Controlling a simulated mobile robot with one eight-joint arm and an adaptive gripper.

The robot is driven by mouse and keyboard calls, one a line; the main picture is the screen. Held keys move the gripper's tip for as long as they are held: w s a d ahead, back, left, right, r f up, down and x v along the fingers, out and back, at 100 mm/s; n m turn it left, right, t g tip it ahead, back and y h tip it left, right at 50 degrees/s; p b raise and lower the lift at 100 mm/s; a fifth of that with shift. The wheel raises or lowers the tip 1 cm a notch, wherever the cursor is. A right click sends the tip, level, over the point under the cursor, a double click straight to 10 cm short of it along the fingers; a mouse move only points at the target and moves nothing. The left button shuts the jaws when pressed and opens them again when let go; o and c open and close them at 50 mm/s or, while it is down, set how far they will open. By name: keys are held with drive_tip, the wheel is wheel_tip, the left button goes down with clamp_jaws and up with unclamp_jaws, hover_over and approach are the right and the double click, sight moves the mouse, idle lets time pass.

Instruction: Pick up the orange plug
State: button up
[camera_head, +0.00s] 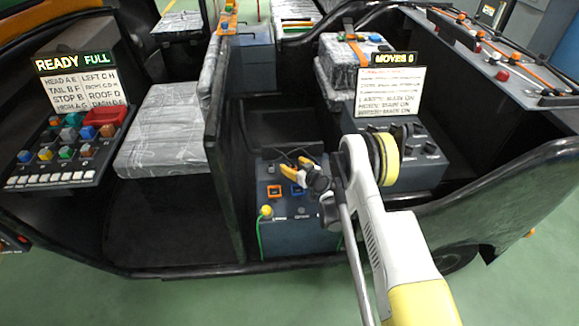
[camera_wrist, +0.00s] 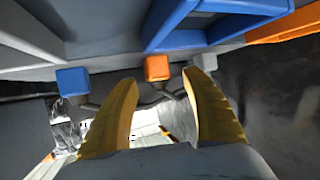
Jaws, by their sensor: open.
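The orange plug (camera_wrist: 157,68) is a small block with a dark lead, seen in the wrist view between the tips of my two yellow fingers. My gripper (camera_wrist: 161,80) is open around its line, with a gap on each side; I cannot tell whether the plug is within finger depth. A blue plug (camera_wrist: 72,82) is left of the fingers and a grey plug (camera_wrist: 207,62) is close by the right fingertip. In the head view my gripper (camera_head: 293,165) is over the back of the dark socket box (camera_head: 290,238), and I cannot make out the orange plug there.
The box has an orange square socket (camera_head: 274,191) and a blue one (camera_head: 298,190). A yellow plug (camera_head: 266,211) with a green cable is at its front left. A black partition (camera_head: 228,150) stands left of the box. A switch unit (camera_head: 425,158) with a sign stands right.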

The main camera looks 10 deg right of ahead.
drive_tip(key=shift+s+d+r, duration=0.1)
drive_tip(key=shift+c, duration=0.2)
drive_tip(key=c, duration=1.2)
